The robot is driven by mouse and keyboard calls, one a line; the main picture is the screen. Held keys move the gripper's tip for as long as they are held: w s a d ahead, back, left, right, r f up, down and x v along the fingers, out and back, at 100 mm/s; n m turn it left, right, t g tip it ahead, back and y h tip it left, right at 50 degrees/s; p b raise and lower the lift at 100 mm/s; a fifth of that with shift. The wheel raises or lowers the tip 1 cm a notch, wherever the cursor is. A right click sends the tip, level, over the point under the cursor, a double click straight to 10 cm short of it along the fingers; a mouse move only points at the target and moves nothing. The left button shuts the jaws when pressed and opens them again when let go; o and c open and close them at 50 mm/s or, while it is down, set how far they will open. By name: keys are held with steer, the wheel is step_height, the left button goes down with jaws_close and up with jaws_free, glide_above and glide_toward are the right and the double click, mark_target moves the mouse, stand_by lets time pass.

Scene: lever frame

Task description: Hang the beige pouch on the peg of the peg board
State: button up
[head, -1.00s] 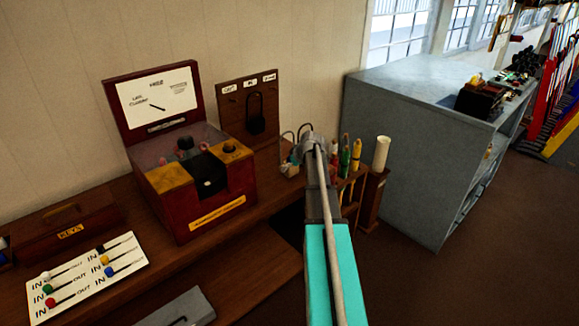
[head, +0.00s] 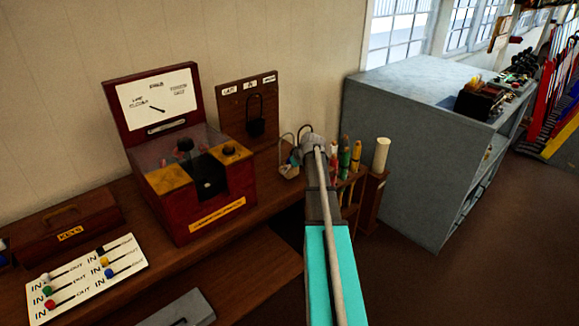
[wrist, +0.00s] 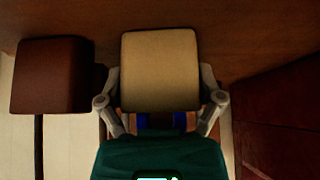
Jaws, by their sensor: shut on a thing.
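The beige pouch (wrist: 160,70) is between the two fingers of my gripper (wrist: 160,104) in the wrist view. The gripper is shut on it, with a finger at each side. In the head view my gripper (head: 312,142) is right of the peg board (head: 232,100) and above the counter's right part. I cannot make out the beige pouch clearly in that view. The brown peg board stands upright at the wall, with small labels along its top. The pegs are too small to tell apart.
A red box (head: 205,205) with an open lid stands left of the peg board. Thin loops and a small holder (head: 289,172) are just left of my gripper. Coloured tubes (head: 345,160) stand in a rack to its right.

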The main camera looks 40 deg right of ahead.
steer(key=shift+r, duration=0.15)
steer(key=shift+r+p, duration=1.3)
steer(key=shift+p, duration=0.15)
steer(key=shift+s, duration=0.1)
stand_by(0.5)
